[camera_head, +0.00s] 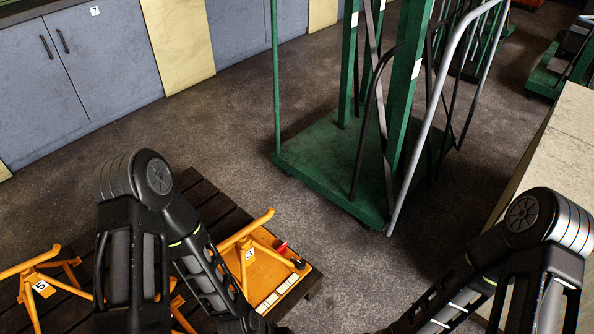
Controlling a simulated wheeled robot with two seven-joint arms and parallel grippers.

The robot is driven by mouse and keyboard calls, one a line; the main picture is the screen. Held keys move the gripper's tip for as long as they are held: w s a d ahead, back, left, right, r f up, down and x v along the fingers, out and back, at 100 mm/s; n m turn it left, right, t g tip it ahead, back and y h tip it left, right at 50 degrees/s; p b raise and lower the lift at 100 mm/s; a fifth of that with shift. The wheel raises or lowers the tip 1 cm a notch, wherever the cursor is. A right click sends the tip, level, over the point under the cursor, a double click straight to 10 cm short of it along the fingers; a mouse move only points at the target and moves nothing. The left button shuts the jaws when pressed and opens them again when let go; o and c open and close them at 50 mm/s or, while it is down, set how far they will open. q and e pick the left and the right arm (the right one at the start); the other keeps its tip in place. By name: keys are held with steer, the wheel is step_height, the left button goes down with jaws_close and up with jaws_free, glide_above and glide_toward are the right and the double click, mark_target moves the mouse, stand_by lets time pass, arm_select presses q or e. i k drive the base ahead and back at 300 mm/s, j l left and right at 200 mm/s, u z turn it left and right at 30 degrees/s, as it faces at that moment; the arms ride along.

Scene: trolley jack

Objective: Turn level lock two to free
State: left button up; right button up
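No part labelled two shows, and I cannot identify level lock two here. A yellow-orange stand marked 3 (250,256) sits on a dark slatted pallet (200,187). A small red piece (282,248) and a dark round piece (300,264) lie beside it on an orange plate (268,277); I cannot tell what they are. Another stand marked 5 (42,287) is at the lower left, partly behind my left arm. My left arm's forearm runs down over the pallet to the bottom edge. My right arm reaches down and left from the right. Both grippers are out of the picture.
A green trolley (325,165) with upright posts and grey rails stands on the dark floor beyond the pallet. A pale bench top (560,150) lines the right side. Blue-grey cabinets (80,80) line the back left. Open floor (200,130) lies between cabinets and trolley.

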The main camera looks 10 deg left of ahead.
mark_target(281, 250)
steer(key=i+l+z, duration=0.1)
steer(key=i, duration=0.3)
steer(key=i+l, duration=0.2)
steer(key=i, duration=0.2)
steer(key=i+l+z, duration=0.15)
steer(key=i, duration=0.25)
